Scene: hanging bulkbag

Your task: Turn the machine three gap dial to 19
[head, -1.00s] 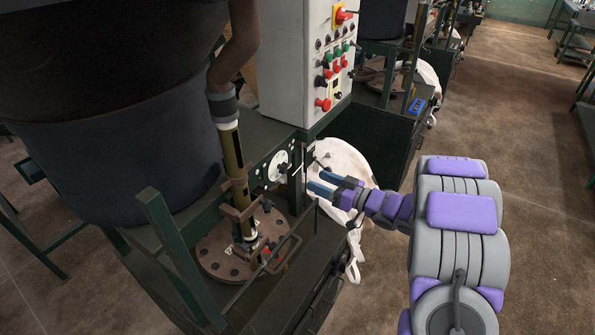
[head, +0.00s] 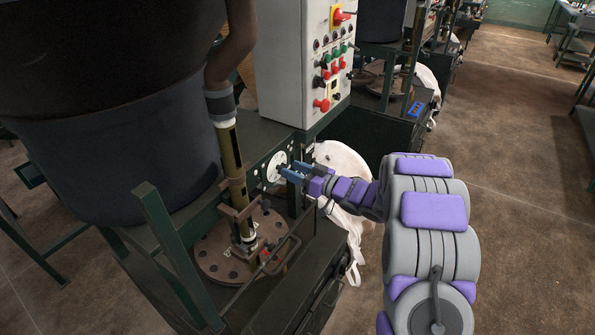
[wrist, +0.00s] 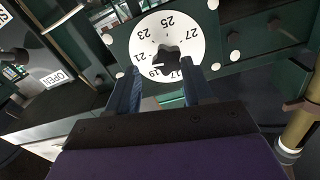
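The gap dial (head: 275,166) is a white round plate on the green machine panel, left of my gripper (head: 287,172) in the head view. Contact with the knob is not visible.
A grey control box (head: 302,70) with red and green buttons stands above the panel. A flanged pipe base (head: 222,262) and a bent handle bar (head: 285,255) are below and left. An OPEN label (wrist: 57,78) shows at left.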

